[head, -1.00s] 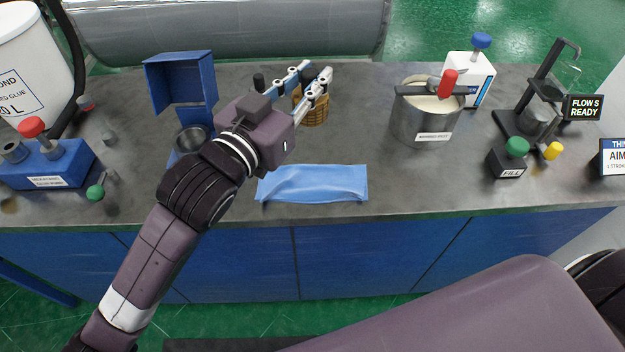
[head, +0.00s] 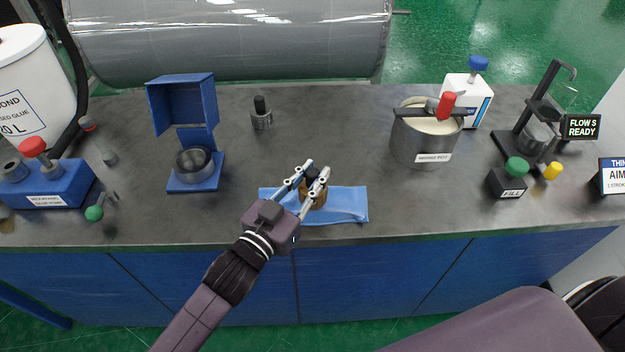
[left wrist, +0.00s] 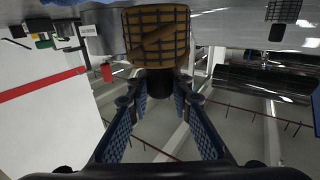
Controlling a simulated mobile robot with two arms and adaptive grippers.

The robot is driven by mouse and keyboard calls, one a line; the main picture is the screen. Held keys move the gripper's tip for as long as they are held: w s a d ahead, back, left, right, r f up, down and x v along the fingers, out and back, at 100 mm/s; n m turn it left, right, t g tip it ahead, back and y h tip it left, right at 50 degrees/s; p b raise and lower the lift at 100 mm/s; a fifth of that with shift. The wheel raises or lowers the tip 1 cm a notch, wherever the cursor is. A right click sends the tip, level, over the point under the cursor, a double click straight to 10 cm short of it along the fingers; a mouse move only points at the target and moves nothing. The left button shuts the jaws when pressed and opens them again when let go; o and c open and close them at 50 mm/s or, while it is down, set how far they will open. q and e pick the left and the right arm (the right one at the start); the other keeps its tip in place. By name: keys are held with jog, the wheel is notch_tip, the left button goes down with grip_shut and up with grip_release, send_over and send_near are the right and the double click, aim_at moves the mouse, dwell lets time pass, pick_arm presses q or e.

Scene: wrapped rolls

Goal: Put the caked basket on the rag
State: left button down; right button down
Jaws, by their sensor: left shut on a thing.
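The caked basket (head: 318,196) is a small brown mesh cup with a dark grid. In the left wrist view the basket (left wrist: 155,35) shows brown crust between dark wires and a black knob. My left gripper (head: 316,170) is shut on this knob; its two fingers stand on either side of it in the left wrist view (left wrist: 160,88). The blue rag (head: 348,204) lies at the counter's front edge, and the basket is over its middle. I cannot tell whether the basket touches the rag. My right gripper is out of view.
A grey mesh basket with a black knob (head: 261,116) stands farther back. A blue stand with a metal cup (head: 193,162) is at left, and a pot with a red handle (head: 425,140) at right.

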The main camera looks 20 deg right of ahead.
pick_arm(q)
jog(key=shift+f, duration=0.85)
jog(key=shift+f+b, duration=0.3)
jog(key=shift+f, duration=0.3)
jog(key=c, duration=1.7)
grip_release()
jog(key=shift+c, duration=0.2)
